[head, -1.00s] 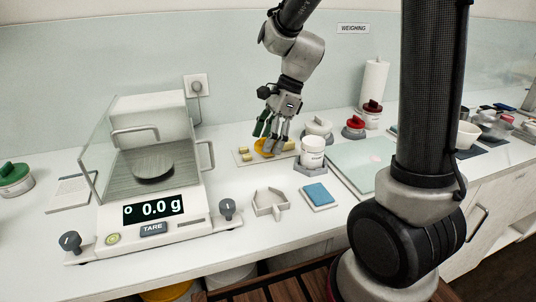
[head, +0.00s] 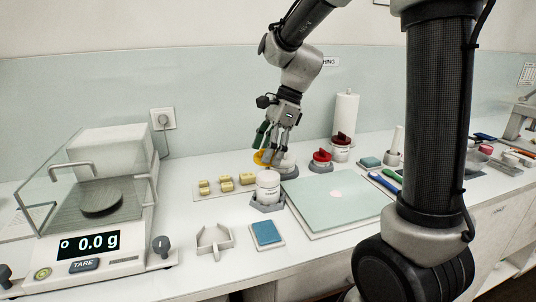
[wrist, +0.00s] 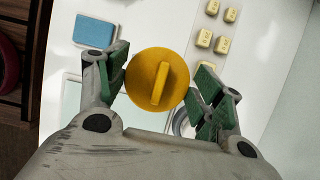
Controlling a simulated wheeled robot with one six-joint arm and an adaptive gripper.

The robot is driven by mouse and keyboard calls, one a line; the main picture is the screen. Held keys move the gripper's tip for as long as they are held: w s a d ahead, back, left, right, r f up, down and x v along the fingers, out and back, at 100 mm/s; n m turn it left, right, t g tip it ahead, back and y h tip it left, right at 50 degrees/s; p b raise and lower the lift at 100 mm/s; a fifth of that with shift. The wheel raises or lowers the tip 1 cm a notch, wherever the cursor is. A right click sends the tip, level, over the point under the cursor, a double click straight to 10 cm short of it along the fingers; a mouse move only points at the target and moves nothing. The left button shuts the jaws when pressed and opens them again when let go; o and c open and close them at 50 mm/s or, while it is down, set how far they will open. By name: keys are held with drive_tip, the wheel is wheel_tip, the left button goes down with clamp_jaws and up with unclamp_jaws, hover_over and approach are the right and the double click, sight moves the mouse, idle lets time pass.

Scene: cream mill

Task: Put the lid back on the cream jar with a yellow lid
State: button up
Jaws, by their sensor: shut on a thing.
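The yellow lid (head: 262,158) is a round disc with a raised bar across its top. It also shows in the wrist view (wrist: 157,80). My gripper (head: 268,157) is shut on the lid, with green finger pads at its left and right rim. It holds the lid above the counter, behind the white jar. The white cream jar (head: 268,186) stands upright in a grey holder (head: 266,203) and shows no coloured lid. Its label is too small to read. In the wrist view, my gripper (wrist: 160,84) and the lid hide much of what lies below.
Yellow blocks (head: 225,183) stand on a pale strip left of the jar. A blue pad (head: 267,234) lies in front, a pale green mat (head: 335,200) to the right. A balance (head: 100,220) fills the left.

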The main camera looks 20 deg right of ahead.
drive_tip(key=shift+d+f, duration=0.15)
drive_tip(key=shift+f, duration=2.05)
drive_tip(key=shift+f, duration=0.65)
idle(0.7)
drive_tip(key=o, duration=0.8)
drive_tip(key=shift+o, duration=0.8)
drive_tip(key=shift+r, duration=0.15)
drive_tip(key=shift+r, duration=2.15)
